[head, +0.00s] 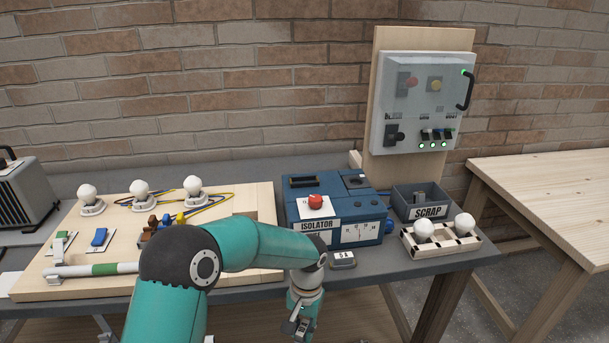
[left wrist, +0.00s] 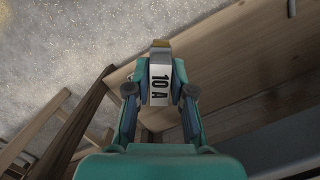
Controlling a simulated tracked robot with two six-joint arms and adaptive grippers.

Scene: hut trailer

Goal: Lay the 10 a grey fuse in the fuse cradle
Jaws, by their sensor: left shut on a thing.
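The 10 A grey fuse (left wrist: 160,82) is between the fingers of my left gripper (left wrist: 160,90) in the left wrist view. Its white label reads "10 A", and an ochre-tinted end points away from the wrist. In the head view my left gripper (head: 299,326) points down in front of the bench's front edge, below the bench top. I cannot clearly make out the fuse there. A blue isolator box (head: 362,235) stands behind, with a dark recess (head: 303,181) on top; I cannot tell whether this is the fuse cradle. My right gripper is out of view.
A red button (head: 315,201) sits on the isolator. A small grey labelled block (head: 342,259) lies in front of it. The scrap bin (head: 421,199) and a bulb tray (head: 441,245) are to the right. A wooden board (head: 238,258) with bulbs is left.

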